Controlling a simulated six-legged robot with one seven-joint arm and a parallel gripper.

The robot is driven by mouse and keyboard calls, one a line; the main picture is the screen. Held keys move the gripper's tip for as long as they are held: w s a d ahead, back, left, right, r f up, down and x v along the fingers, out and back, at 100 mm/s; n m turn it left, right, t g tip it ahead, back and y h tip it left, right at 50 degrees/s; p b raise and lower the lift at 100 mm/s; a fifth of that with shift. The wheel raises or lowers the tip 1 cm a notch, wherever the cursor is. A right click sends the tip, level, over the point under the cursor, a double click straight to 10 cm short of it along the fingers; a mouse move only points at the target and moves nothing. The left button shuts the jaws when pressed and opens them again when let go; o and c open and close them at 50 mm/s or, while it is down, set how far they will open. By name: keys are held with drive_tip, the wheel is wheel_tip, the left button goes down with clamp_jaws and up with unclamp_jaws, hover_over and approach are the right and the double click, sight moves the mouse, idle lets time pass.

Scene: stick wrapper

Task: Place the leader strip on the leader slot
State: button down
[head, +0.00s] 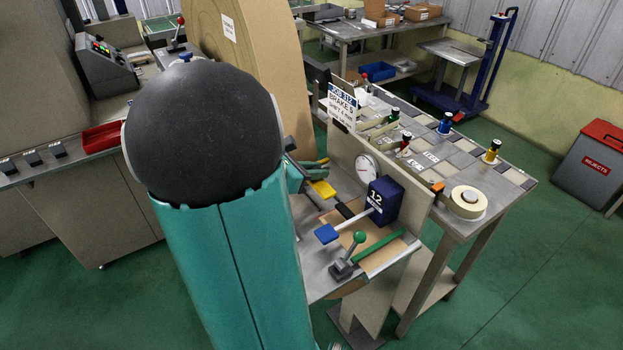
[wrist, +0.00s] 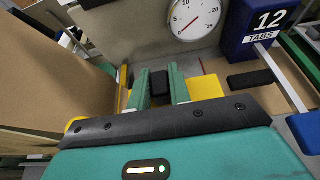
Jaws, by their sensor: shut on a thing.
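My gripper's two teal fingers (wrist: 161,88) show in the wrist view, shut on a small black block (wrist: 160,86) between them. A flat yellow piece (wrist: 205,87) lies just right of the fingers, and it also shows in the head view (head: 322,189). I cannot tell whether it is joined to the black block or which of them is the leader strip. In the head view, my own arm hides much of the gripper. No leader slot can be made out with certainty.
A white dial (wrist: 194,15) and a blue "12 TABS" box (wrist: 259,22) stand ahead. A blue-handled lever (head: 327,234) and a green-knobbed lever (head: 345,261) stand nearby. A large brown disc (head: 262,80) rises behind. A chequered table (head: 519,178) holds spools and a tape roll (head: 468,202).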

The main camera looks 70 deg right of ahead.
sight(317, 182)
drive_tip(key=f, duration=0.3)
drive_tip(key=shift+s+d, duration=0.15)
drive_tip(key=shift+d, duration=0.25)
drive_tip(key=shift+f, duration=0.5)
drive_tip(key=c, duration=1.3)
unclamp_jaws()
drive_tip(key=shift+f, duration=0.1)
drive_tip(key=shift+a+r, duration=0.15)
drive_tip(key=shift+r, duration=0.05)
drive_tip(key=v, duration=1.1)
drive_tip(key=shift+w+a+r, duration=0.15)
drive_tip(key=shift+w+a, duration=0.05)
drive_tip(key=shift+w, duration=0.15)
drive_tip(key=shift+a, duration=0.1)
